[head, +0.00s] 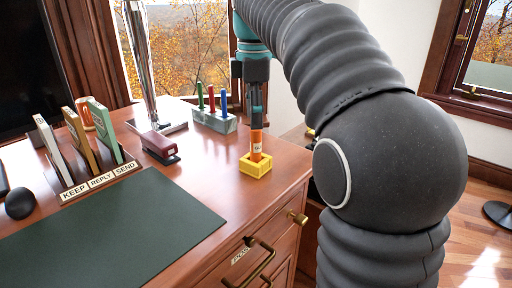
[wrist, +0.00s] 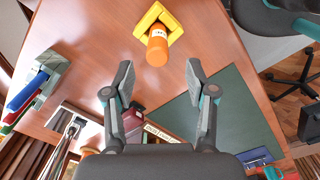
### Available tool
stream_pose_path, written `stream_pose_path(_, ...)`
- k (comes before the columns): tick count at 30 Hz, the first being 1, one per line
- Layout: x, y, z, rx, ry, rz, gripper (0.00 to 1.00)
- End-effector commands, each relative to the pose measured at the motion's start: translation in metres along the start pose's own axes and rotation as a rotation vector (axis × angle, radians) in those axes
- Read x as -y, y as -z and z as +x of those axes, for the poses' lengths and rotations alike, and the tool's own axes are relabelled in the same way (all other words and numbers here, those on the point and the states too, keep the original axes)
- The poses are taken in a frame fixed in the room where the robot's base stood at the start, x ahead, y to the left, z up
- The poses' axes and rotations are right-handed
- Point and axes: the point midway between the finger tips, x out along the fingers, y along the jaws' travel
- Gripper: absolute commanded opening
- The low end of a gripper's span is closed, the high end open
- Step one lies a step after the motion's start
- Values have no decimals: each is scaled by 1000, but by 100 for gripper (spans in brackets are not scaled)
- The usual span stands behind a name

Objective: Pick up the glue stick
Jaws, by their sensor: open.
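The glue stick (head: 257,142) is orange and stands upright in a small yellow square holder (head: 255,168) near the right side of the wooden desk. My gripper (head: 256,118) points down above the holder. In the wrist view my gripper (wrist: 159,66) has its fingers spread wide and nothing between them. The glue stick appears just beyond the fingertips, roughly centred between them. The head view does not show clearly whether a finger touches it.
A pen block (head: 214,121) with green, red and blue pens stands behind the holder. A dark red stapler (head: 160,147), a letter sorter (head: 99,180) and a green desk mat (head: 120,235) lie to the left. The desk around the holder is clear.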

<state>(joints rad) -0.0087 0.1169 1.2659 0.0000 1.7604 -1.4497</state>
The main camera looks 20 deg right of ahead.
Motion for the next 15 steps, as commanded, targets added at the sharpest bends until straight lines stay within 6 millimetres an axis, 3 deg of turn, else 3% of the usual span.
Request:
stream_pose_path(4, 1, 0, 25, 0, 1, 1, 56)
stream_pose_path(15, -1, -2, 54, 0, 1, 2, 56)
